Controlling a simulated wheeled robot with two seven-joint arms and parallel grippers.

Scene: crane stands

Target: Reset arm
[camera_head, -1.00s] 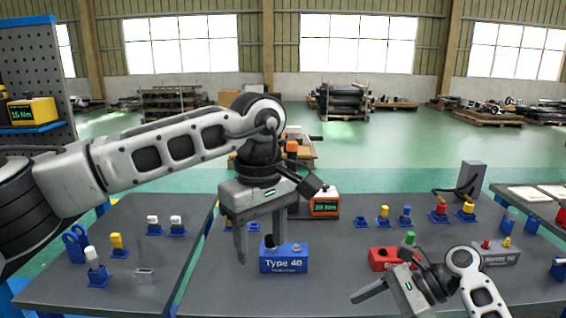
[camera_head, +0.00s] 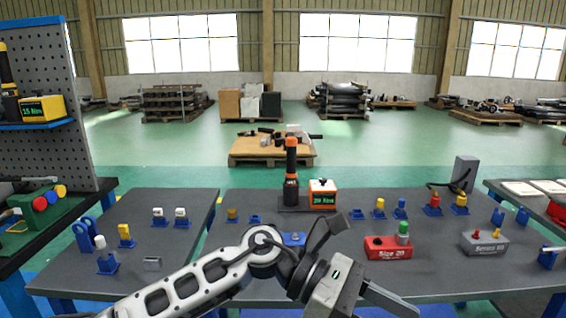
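My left arm comes in from the bottom left, and its gripper (camera_head: 385,303) is low at the front edge of the middle table (camera_head: 440,280). One finger shows, pointing to the lower right; the other is cut off or hidden, so its opening cannot be told. I see nothing held in the visible part. My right arm is not in view. The blue block (camera_head: 293,238) is mostly hidden behind my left arm.
A red Size 20 block (camera_head: 388,248) with a green-topped piece (camera_head: 403,232) stands right of my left arm. A grey block (camera_head: 484,242) is farther right. An orange-black tool (camera_head: 291,170) stands upright at the back. The left table (camera_head: 185,255) has clear room.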

